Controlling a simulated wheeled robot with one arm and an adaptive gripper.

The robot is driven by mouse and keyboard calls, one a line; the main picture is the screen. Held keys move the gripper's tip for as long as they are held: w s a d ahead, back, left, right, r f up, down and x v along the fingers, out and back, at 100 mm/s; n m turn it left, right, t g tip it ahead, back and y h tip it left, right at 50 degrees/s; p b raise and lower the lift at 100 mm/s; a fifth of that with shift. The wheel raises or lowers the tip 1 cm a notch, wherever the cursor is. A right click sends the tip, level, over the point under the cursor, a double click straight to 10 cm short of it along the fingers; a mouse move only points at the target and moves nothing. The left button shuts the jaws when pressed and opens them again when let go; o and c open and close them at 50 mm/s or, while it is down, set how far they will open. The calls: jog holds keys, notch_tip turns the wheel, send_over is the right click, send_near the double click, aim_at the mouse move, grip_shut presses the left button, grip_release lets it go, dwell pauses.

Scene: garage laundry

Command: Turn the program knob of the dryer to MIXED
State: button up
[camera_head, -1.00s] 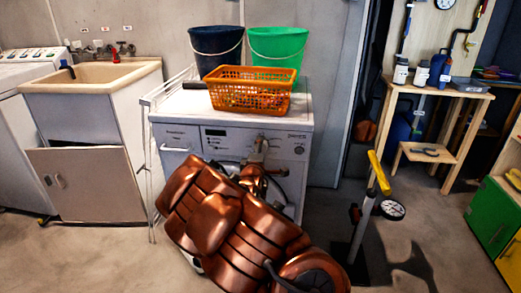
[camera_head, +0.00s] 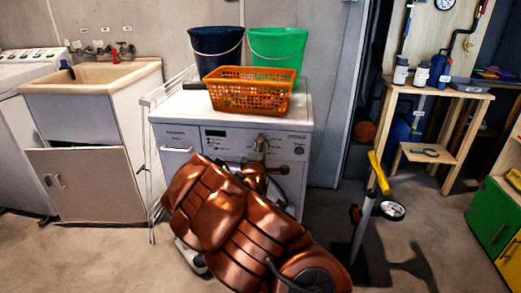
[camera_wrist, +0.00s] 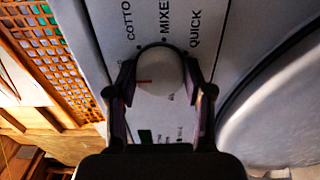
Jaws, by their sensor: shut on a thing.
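The white dryer (camera_head: 172,133) stands against the back wall, with its control panel along the top front. My gripper (camera_head: 259,147) is at the right part of that panel and covers the knob there. In the wrist view, my gripper (camera_wrist: 160,70) is shut on the round pale program knob (camera_wrist: 162,78), one finger on each side. A short orange-red mark shows on the left part of the knob's face. The printed labels "COTTO…", "MIXE…" (camera_wrist: 165,18) and "QUICK" stand around the knob's upper side. The "MIXE…" label is straight above it.
An orange basket (camera_head: 272,97) sits on the dryer, with a dark blue bucket (camera_head: 217,48) and a green bucket (camera_head: 277,46) behind it. A white rack (camera_head: 151,150) stands at the dryer's left. A yellow-handled tool (camera_head: 379,172) stands at its right.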

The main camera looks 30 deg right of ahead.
jog(key=shift+c, duration=1.1)
jog(key=shift+m, duration=0.3)
jog(key=m+b, duration=0.3)
jog(key=m, duration=1.6)
